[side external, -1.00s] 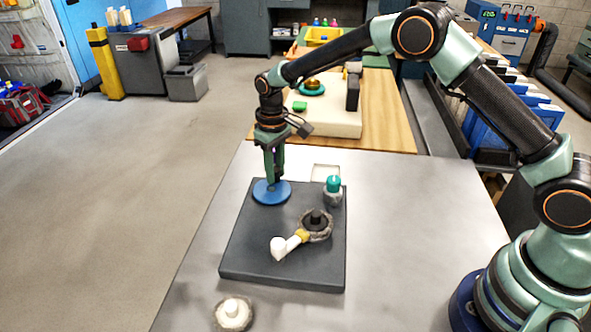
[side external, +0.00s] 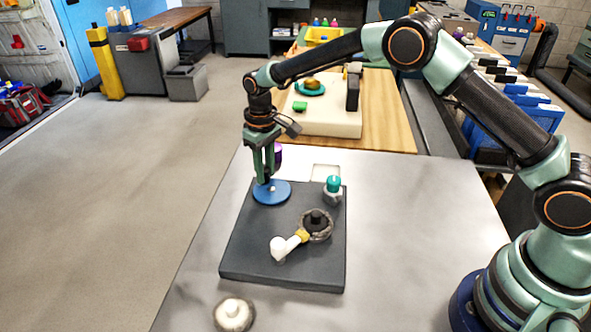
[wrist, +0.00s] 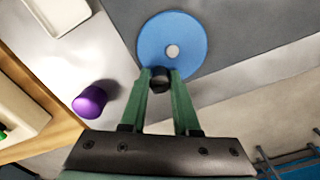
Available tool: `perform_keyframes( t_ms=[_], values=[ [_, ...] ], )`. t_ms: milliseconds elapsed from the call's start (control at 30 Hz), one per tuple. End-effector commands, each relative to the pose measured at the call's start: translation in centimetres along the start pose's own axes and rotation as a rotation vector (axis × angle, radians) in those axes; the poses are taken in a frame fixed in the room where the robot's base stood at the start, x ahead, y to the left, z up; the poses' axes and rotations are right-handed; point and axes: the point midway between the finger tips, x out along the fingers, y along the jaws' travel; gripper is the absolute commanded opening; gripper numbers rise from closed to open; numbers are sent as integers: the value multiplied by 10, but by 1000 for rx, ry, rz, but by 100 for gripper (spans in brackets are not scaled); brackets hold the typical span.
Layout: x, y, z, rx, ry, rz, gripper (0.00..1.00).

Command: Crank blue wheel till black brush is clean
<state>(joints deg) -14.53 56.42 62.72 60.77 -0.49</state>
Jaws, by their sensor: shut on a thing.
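The blue wheel (side external: 279,195) lies flat at the far left corner of the dark board (side external: 255,262). My gripper (side external: 265,181) points down at the wheel's far left side. In the wrist view, my fingers (wrist: 160,75) are closed around a small dark knob (wrist: 160,84) near the rim of the wheel (wrist: 190,35). The wheel's pale hub (wrist: 172,52) shows clear of the fingers. The black brush (side external: 316,218), a black knob inside a ring of grey fuzz, sits on the board. How dirty its bristles are is hard to tell.
A white elbow pipe (side external: 279,246) with a yellow collar (side external: 302,236) adjoins the black brush. A white-topped brush (side external: 234,313) sits in front. A purple object (wrist: 90,101) stands behind the wheel.

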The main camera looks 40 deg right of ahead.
Motion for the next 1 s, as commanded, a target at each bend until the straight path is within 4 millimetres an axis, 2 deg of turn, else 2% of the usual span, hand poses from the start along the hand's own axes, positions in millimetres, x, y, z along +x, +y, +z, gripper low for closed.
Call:
perform_keyframes(
  t_ms=[200,467,733,1000],
  values=[
    [2,-12,-2,-2,-2,0,0],
    [3,-12,-2,0,-4,0,0],
    [5,-24,2,-2,-7,0,0],
    [6,-25,2,0,-9,0,0]
  ],
)
